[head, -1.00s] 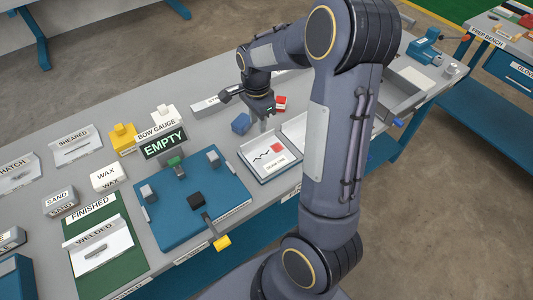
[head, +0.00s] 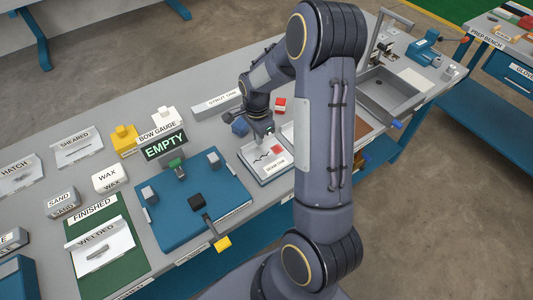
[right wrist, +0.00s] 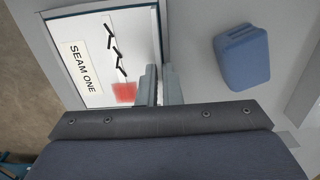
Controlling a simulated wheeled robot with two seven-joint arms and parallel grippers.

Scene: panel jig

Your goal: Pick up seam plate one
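Seam plate one (head: 262,163) is a white plate with black weld-like marks, a red patch and a "SEAM ONE" label. It lies in a blue-edged holder in the middle of the bench. It also shows in the right wrist view (right wrist: 88,55). My right gripper (head: 269,138) is down at the plate's far edge. In the right wrist view its two fingers (right wrist: 161,84) are close together, on either side of the plate's edge strip. Whether they press on it cannot be told. My left gripper is out of view.
A blue block (head: 240,126) stands close beside the gripper, and a red block (head: 280,104) behind it. A blue jig (head: 190,208) with clamps and an "EMPTY" sign (head: 165,145) is to the left.

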